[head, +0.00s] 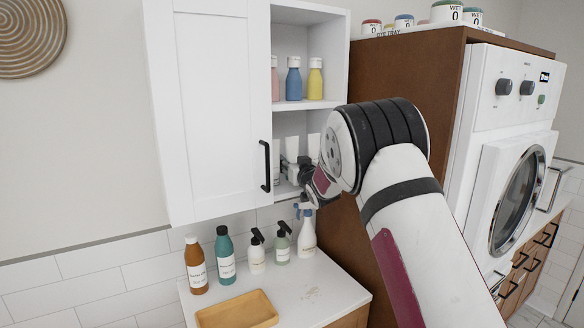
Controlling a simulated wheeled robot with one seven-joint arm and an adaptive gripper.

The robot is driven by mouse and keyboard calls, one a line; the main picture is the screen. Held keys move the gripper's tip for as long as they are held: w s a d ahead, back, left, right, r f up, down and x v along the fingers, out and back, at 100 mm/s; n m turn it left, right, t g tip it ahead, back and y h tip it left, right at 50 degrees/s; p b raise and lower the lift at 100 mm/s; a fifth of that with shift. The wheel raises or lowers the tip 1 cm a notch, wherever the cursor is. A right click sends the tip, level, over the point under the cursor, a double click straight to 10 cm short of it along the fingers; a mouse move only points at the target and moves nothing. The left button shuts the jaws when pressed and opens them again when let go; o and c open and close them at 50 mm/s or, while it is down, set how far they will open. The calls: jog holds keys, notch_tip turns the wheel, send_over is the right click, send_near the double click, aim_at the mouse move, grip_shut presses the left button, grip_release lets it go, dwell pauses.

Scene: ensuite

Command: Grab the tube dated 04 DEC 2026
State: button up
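White tubes stand on the lower shelf of the open side of a white wall cabinet (210,110). One white tube (292,147) shows just above my gripper, and another (313,145) is partly covered by my arm. No date can be read on any tube, so I cannot tell which is dated 04 DEC 2026. My gripper (289,168) is dark and small in the view, at the lower shelf in front of the tubes. My wrist hides part of the shelf. I cannot tell whether the fingers are apart or touch a tube.
The cabinet door with its black handle (265,166) is left of the shelves. Coloured bottles (293,80) stand on the upper shelf. Below, a counter (310,278) holds bottles and a wooden tray (237,311). A brown side panel (405,75) and white washer (505,150) stand right.

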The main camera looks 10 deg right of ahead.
jog(key=c, duration=0.7)
grip_shut()
jog(key=shift+r, duration=0.15)
